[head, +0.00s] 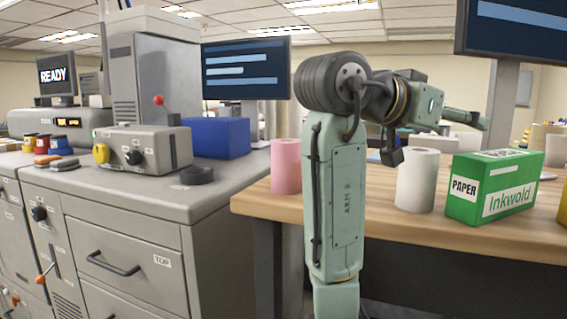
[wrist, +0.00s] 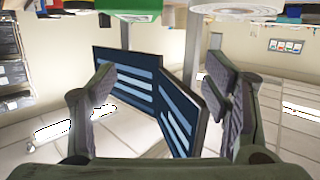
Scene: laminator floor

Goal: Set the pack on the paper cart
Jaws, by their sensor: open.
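The pack, a green and white box labelled "PAPER" and "Inkwold" (head: 491,188), lies on the wooden table at the right of the head view. A green shape at the top edge of the wrist view (wrist: 115,8) looks like it, cut off by the frame. My gripper (head: 480,120) is above and behind the pack in the head view, apart from it and pointing right. In the wrist view my gripper (wrist: 160,85) has its two fingers wide apart with nothing between them. I cannot make out a paper cart in either view.
A white roll (head: 416,182) stands just left of the pack, and a pink roll (head: 286,165) stands farther left on the wooden table (head: 385,222). A yellow item (head: 563,207) is at the right edge. Grey machine cabinets (head: 130,235) fill the left. A monitor (head: 510,28) hangs upper right.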

